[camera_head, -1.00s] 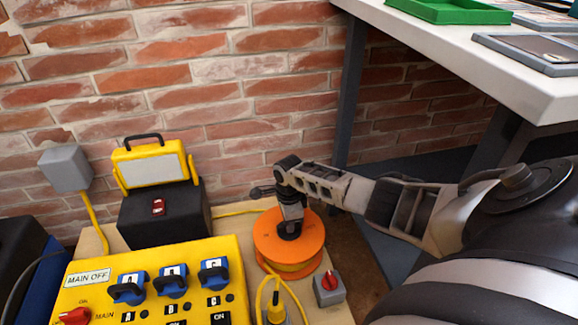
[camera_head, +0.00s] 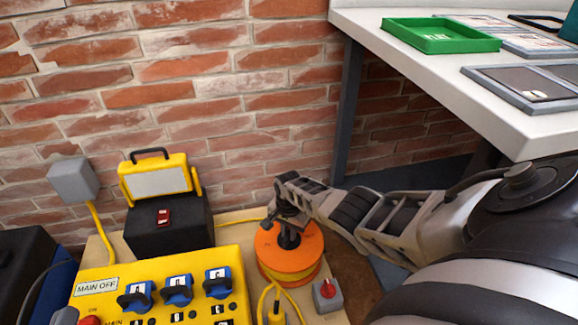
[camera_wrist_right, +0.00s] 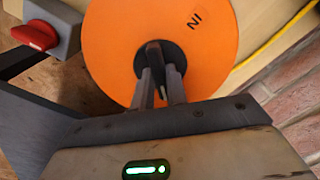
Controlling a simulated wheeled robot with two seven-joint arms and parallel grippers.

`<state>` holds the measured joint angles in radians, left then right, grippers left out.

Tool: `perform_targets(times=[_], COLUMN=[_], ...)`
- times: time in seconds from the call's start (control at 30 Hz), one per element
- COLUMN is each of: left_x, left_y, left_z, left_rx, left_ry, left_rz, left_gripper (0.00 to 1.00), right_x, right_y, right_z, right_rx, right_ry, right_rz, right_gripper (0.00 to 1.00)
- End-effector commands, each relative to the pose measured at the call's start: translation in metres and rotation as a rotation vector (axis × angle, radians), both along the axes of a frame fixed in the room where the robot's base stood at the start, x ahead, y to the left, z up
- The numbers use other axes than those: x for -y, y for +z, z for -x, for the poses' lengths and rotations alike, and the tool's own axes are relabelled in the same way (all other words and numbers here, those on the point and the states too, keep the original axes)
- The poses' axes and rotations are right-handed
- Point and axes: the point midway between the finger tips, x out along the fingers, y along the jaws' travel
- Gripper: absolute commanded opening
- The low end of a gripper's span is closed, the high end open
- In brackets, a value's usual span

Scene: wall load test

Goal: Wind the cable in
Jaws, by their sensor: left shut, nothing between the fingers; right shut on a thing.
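The orange cable reel (camera_head: 308,240) stands on the wooden bench, with yellow cable (camera_head: 290,275) wound below its top disc. The right wrist view shows the disc (camera_wrist_right: 105,45) with the letters "IN" and a black hub grip (camera_wrist_right: 153,55). My right gripper (camera_wrist_right: 158,85) is shut on this hub grip from above; it also shows in the head view (camera_head: 289,236). A grey tip (camera_head: 65,316) at the bottom left, by the panel's red knob, appears to be my left gripper, mostly cut off by the frame.
A yellow panel (camera_head: 160,265) with blue switches stands left of the reel. A grey box with a red knob (camera_head: 327,294) sits close at its right. A yellow lamp (camera_head: 158,180) on a black box stands behind the panel. A white table (camera_head: 440,75) holds a green tray (camera_head: 440,48).

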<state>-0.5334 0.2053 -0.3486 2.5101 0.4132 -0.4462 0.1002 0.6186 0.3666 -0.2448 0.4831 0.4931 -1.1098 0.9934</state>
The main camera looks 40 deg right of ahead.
Motion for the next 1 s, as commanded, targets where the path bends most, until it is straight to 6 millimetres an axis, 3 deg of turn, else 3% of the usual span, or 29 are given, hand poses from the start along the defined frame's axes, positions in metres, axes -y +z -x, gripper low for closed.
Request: perform_targets(times=[1.0], left_x=[-0.0002], left_y=[-0.0025], left_z=[0.0014], left_rx=[-0.013], left_ry=[0.001], left_rz=[0.002], left_gripper=[0.00], right_x=[-0.0003], right_y=[-0.0008], right_z=[0.0009], right_rx=[-0.002], right_ry=[0.967], right_rz=[-0.003], right_gripper=[0.00])
